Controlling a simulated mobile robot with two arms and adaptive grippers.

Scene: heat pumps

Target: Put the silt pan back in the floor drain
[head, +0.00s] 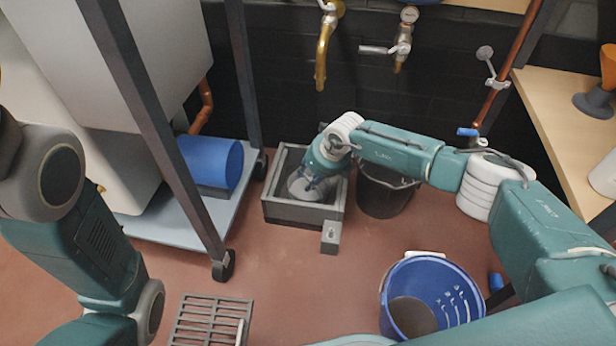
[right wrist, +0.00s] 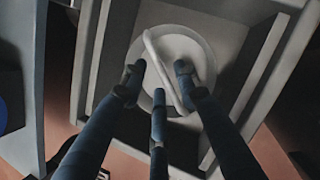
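The floor drain (head: 275,208) is a square grey box set at the floor near the dark back wall. The silt pan (head: 303,190) is a round pale pan inside the drain's opening, partly covered by my right gripper (head: 312,183). In the right wrist view the pan (right wrist: 205,52) lies within the drain's square walls (right wrist: 262,75), with its bail handle (right wrist: 160,62) crossing it. My right gripper's fingers (right wrist: 159,77) are spread on both sides of the handle, with gaps visible. Whether the pan is fully seated is unclear. My left gripper is out of view.
A slotted grate (head: 207,318) lies on the floor in front. A small grey block (head: 330,238) stands at the drain's front corner. A black bucket (head: 386,195) is right of the drain; a blue bucket (head: 385,290) is nearer. A wheeled frame (head: 222,235) stands left.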

